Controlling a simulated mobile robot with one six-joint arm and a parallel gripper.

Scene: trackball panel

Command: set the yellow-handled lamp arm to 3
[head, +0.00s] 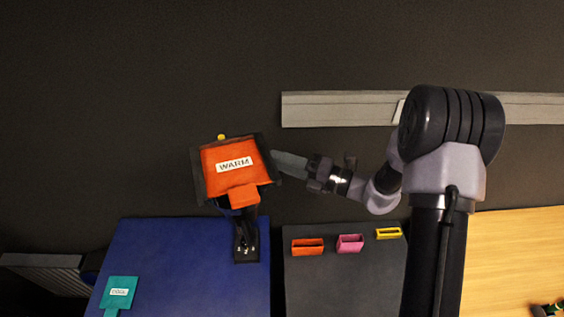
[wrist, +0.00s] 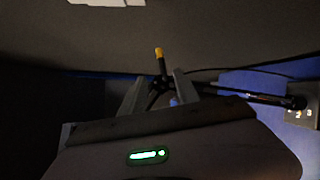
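The lamp arm is black and rises from a base plate (head: 246,249) with small numbers, on the blue panel. A square black lamp head with an orange WARM face (head: 222,185) hides much of it in the head view. The yellow handle tip (head: 221,137) shows just above the head. In the wrist view, the yellow handle (wrist: 158,53) stands on a dark stem between the fingers of my gripper (wrist: 157,88). The fingers are apart, with visible space around the stem. The lamp arm's rod (wrist: 250,95) runs right to the numbered plate. The exact setting is unreadable.
A teal tag (head: 121,291) lies at the lower left of the blue panel (head: 190,270). Orange (head: 307,246), pink (head: 350,243) and yellow (head: 388,233) holders sit on the dark panel to the right. A grey rail (head: 335,108) runs behind.

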